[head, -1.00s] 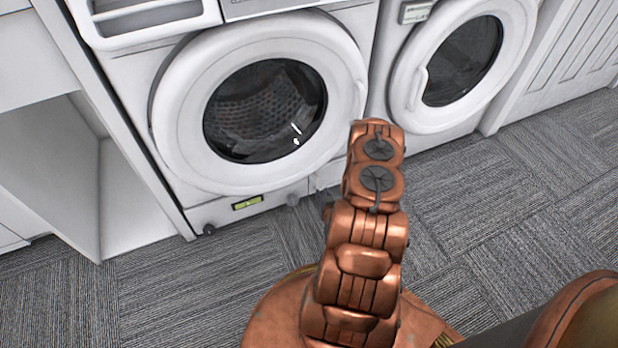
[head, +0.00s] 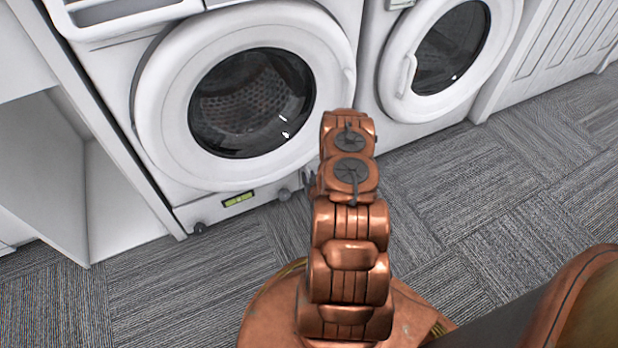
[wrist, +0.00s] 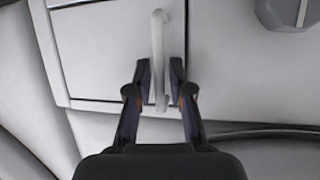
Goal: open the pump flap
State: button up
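My gripper (wrist: 160,82) is around this handle, one dark finger on each side. The fingers are partly apart, and narrow gaps seem to show beside the handle; contact is not clear. In the head view my gripper (head: 309,181) is low at the front of the left washing machine (head: 166,183), mostly hidden by my copper arm, which also hides the flap.
The left machine's round door (head: 165,120) is shut above my arm. A second washing machine (head: 390,115) stands to the right. A grey knob (wrist: 290,12) is at the upper right of the wrist view. An empty white cabinet (head: 125,205) is at left. Carpet (head: 500,190) is clear at right.

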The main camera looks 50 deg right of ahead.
grip_shut()
jog(key=shift+a, duration=0.1)
dwell(0.5)
